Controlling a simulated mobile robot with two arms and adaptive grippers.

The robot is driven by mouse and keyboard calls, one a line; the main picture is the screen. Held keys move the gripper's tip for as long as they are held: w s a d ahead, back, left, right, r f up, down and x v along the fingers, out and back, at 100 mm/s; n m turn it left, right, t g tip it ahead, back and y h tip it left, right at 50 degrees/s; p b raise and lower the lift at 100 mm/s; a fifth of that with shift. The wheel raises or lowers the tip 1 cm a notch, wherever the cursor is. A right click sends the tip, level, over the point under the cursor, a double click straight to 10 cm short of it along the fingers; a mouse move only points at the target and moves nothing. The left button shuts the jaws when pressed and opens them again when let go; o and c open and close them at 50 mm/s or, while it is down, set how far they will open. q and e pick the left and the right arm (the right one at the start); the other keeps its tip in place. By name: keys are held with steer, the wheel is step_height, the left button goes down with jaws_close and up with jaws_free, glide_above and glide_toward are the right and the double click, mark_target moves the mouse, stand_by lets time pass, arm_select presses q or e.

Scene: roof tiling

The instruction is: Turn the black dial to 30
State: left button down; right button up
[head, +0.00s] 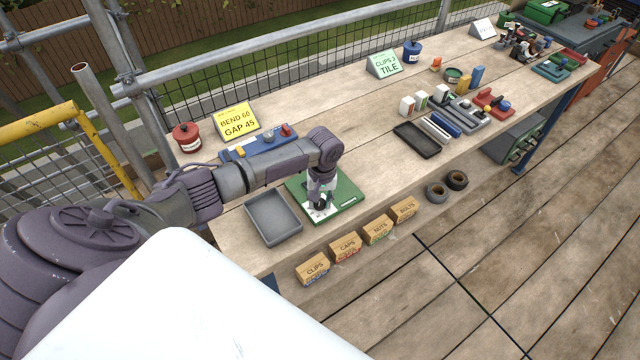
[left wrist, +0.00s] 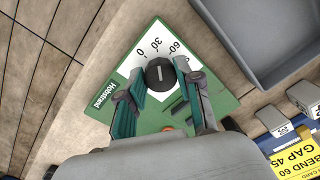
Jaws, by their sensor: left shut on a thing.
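A green board (head: 347,196) lies on the bench, with a white scale (left wrist: 141,38) marked 0, 30, 60 in the left wrist view. The black dial (left wrist: 160,80) sits upright on it, with a short white line on top. The line points up in the picture, close to the 30, perhaps slightly towards the 60; I cannot tell exactly. My left gripper (head: 318,204) is down over the board, its fingers shut on the dial from both sides. In the head view the gripper mostly hides the dial. My right gripper is not in view.
A grey tray (head: 272,218) lies just left of the board. A blue board with knobs (head: 258,143) and a yellow card reading BEND 60 GAP 45 (head: 237,121) are behind. Labelled boxes (head: 345,249) line the front edge. Bench right of the board is clear.

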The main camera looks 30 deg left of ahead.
mark_target(322, 203)
arm_select(q)
steer(key=c, duration=0.8)
jaws_free()
steer(key=shift+o, duration=0.2)
step_height(322, 203, up, 12)
steer(key=shift+d, duration=0.2)
steer(key=shift+w, duration=0.1)
